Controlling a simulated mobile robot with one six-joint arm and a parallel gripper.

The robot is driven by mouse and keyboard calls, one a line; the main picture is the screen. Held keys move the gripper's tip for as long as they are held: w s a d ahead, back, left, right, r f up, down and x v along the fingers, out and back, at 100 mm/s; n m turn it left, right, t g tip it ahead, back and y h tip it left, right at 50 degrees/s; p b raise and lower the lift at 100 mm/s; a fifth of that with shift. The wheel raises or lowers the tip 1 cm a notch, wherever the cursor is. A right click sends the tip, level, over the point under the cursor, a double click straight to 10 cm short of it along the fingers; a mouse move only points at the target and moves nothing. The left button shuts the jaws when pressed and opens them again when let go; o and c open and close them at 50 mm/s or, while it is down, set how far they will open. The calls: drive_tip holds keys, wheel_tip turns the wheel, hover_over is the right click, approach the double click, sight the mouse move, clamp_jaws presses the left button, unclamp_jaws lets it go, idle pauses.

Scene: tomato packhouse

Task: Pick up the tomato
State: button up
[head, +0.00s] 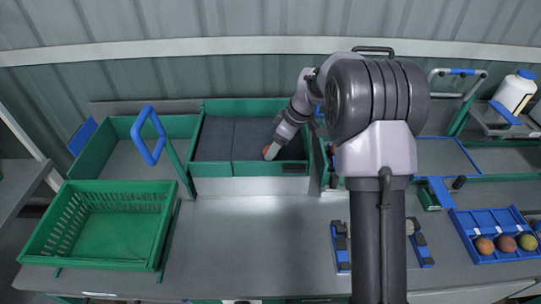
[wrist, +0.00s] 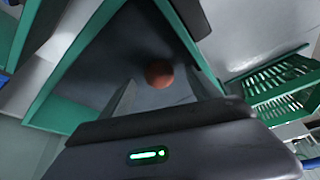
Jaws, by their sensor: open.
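A reddish tomato (head: 266,150) lies in the dark-lined green-walled bin (head: 250,169) at the back centre, near its front wall. In the wrist view the tomato (wrist: 158,72) sits on the dark floor, close to the green wall. My gripper (head: 273,151) reaches down into the bin over the tomato and partly hides it in the head view. In the wrist view my gripper (wrist: 162,80) is open, with one finger on each side of the tomato. I cannot tell whether the fingers touch it.
An empty green crate (head: 100,262) stands front left. A blue tray (head: 471,247) with several fruits sits at the right. A blue-handled frame (head: 150,154) rises left of the bin. The grey table's middle (head: 255,235) is clear.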

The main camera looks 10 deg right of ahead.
drive_tip(key=x, duration=0.3)
drive_tip(key=shift+w+a+f+b, duration=0.15)
drive_tip(key=shift+w+f+b, duration=0.1)
drive_tip(key=shift+b, duration=0.15)
drive_tip(key=shift+r, duration=0.1)
drive_tip(key=c, duration=1)
drive_tip(key=shift+r, duration=0.1)
